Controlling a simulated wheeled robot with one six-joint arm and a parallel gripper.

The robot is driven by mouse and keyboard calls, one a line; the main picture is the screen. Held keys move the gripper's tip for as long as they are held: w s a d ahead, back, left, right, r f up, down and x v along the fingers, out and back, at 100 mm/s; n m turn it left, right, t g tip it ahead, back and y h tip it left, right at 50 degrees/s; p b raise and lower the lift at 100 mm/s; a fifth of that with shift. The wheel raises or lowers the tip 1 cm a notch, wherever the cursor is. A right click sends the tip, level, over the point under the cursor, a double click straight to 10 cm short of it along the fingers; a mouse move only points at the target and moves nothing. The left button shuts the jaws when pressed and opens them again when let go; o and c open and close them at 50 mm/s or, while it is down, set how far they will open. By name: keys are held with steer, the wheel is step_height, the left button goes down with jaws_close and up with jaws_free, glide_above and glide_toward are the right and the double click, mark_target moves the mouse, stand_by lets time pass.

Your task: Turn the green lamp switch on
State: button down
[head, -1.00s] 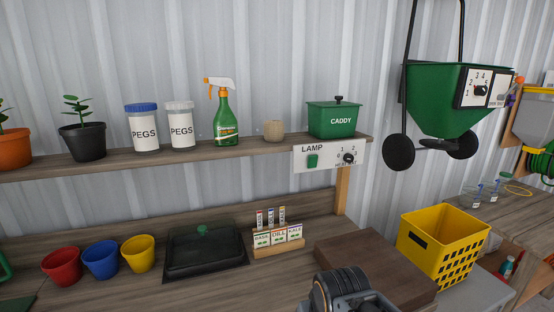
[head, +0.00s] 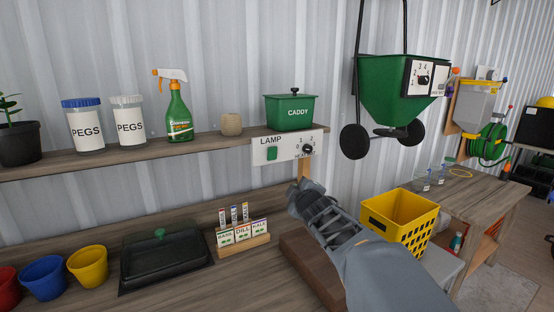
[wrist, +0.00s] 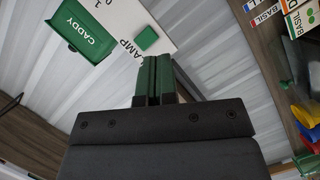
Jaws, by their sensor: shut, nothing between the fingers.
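The white LAMP panel (head: 288,158) hangs on the front edge of the shelf, with a green rocker switch (head: 272,153) at its left and a black knob (head: 307,149) at its right. In the wrist view the green switch (wrist: 146,38) shows just beyond my fingertips, on the LAMP panel (wrist: 112,20). My gripper (wrist: 154,62) is shut and empty, pointing toward the switch with a gap that I cannot judge exactly. In the head view my arm reaches up from the lower right, below the panel, and the fingertips are not clear. I cannot tell the switch's tilt.
A green caddy (head: 291,112) stands on the shelf (head: 205,141) above the panel. A seed packet rack (head: 243,238) and a black tray (head: 165,262) sit on the bench below. A yellow crate (head: 400,219) stands right of my arm. The space before the panel looks clear.

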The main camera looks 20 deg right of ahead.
mark_target(273, 150)
steer(key=shift+w+d+r+n+t+y+b, duration=0.15)
steer(key=shift+w+d+r+n+t+y, duration=0.2)
steer(key=shift+w+r+n+t+y, duration=0.85)
steer(key=shift+w+d+f+n+t+y+b, duration=0.1)
steer(key=shift+w+d+n+y+b, duration=0.45)
steer(key=shift+n, duration=1.45)
steer(key=shift+w+d+r+n+t+y+p, duration=0.2)
steer(key=shift+r+n+t+y, duration=0.4)
steer(key=shift+n+y, duration=0.8)
steer(key=shift+h, duration=0.25)
steer(key=w+p, duration=0.1)
steer(key=w, duration=0.3)
steer(key=w+a+r+p, duration=0.1)
steer(key=w+p, duration=0.1)
steer(key=w, duration=0.3)
steer(key=w+r+p, duration=0.1)
steer(key=w, duration=0.3)
steer(key=shift+w+a, duration=0.35)
steer(key=shift+w, duration=0.05)
